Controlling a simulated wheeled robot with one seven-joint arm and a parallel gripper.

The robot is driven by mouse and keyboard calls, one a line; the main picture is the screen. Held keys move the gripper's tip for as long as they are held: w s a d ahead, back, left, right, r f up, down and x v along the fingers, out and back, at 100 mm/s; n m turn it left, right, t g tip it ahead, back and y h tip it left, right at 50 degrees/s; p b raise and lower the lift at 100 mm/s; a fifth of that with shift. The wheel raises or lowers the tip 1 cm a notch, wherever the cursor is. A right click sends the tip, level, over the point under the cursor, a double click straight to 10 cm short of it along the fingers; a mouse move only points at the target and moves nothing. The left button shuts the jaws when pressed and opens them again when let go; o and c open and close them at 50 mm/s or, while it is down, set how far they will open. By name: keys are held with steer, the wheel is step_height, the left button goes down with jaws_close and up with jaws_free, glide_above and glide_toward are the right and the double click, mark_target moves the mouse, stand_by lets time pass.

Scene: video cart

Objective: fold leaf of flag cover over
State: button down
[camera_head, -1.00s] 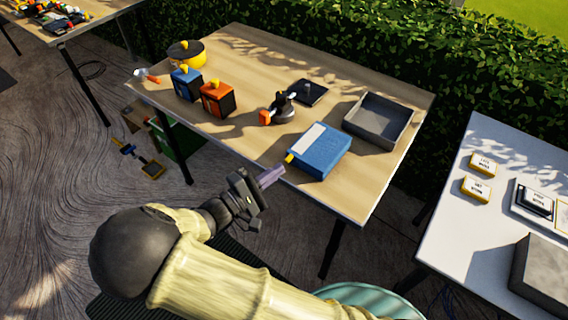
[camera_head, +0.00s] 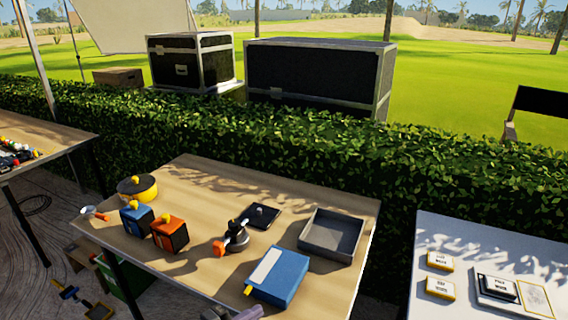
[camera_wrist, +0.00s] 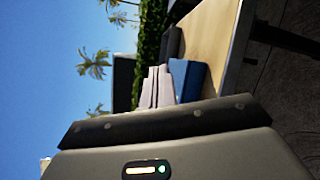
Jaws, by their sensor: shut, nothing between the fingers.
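The blue, box-like piece (camera_head: 276,278), which looks like the flag cover, lies near the front edge of the wooden table. It has a pale strip on its upper left and a yellow tab (camera_head: 248,291) at its near left corner. Whether its leaf lies flat or raised is hard to tell. In the wrist view a blue block (camera_wrist: 188,80) shows just beyond my fingers. My gripper (camera_head: 248,313) is at the bottom edge of the head view, just below the tab and seemingly apart from it. Its pale fingers (camera_wrist: 158,88) are shut and empty in the wrist view.
On the wooden table (camera_head: 205,185) are a grey open tray (camera_head: 333,235), a black pad (camera_head: 262,216), a dark clamp-like part (camera_head: 236,238), blue and orange boxes (camera_head: 169,233) and a yellow-black pot (camera_head: 137,188). A white table (camera_head: 450,222) stands right, a hedge behind.

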steer(key=s+d+f+m+g+y, duration=0.1)
steer(key=s+d+m+g+y, duration=0.25)
steer(key=d+g, duration=0.4)
steer(key=s+d+m+g+y, duration=0.2)
steer(key=d+m+g+y, duration=0.3)
steer(key=d, duration=0.6)
steer(key=d+r+m+t+y+p, duration=0.2)
steer(key=r+p, duration=0.5)
steer(key=r, duration=0.2)
steer(key=d+r+m+t+y+p, duration=0.1)
steer(key=d+r+m+y+p, duration=0.1)
steer(key=r+p, duration=0.5)
step_height(320, 180, up, 3)
steer(key=shift+s+d+r+m+t, duration=0.15)
steer(key=shift+s+d+m+t, duration=0.15)
steer(key=shift+d, duration=0.3)
steer(key=shift+w, duration=0.1)
steer(key=c, duration=2.1)
jaws_free()
